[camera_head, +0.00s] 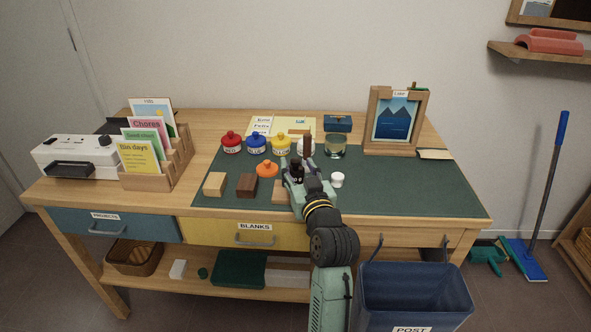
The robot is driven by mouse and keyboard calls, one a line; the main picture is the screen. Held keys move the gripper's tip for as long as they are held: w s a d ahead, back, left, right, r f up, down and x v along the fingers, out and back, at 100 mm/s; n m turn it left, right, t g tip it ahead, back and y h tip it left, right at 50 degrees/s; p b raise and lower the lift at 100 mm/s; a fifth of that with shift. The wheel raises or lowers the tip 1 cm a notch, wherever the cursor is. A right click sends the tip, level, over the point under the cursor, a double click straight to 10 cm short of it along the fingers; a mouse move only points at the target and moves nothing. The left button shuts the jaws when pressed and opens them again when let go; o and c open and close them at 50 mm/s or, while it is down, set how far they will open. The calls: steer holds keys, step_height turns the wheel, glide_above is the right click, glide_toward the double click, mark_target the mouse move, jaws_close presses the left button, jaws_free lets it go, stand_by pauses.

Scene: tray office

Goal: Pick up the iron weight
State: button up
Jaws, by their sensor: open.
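My gripper (296,163) reaches over the dark green mat (420,190) on the wooden desk, with its dark fingers just in front of the paint pots. It is open. I cannot pick out the iron weight for certain. Dark shapes at the gripper's end may include it, but they blend with the fingers, and my arm covers part of the mat there. I cannot tell whether the fingers touch anything.
Red (232,144), blue (256,145) and yellow (281,146) pots stand behind my gripper, with a glass jar (335,149) to their right. An orange item (266,170) and wooden blocks (215,185) are left. A white knob-like piece (337,180) is right. The mat's right side is clear.

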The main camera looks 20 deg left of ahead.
mark_target(295, 160)
steer(key=x, duration=0.3)
steer(key=shift+w+a+r+p, duration=0.1)
steer(key=shift+w+r+p, duration=0.05)
steer(key=shift+w+p, duration=0.15)
steer(key=shift+s, duration=0.1)
jaws_close()
steer(key=shift+r, duration=0.1)
stand_by(0.5)
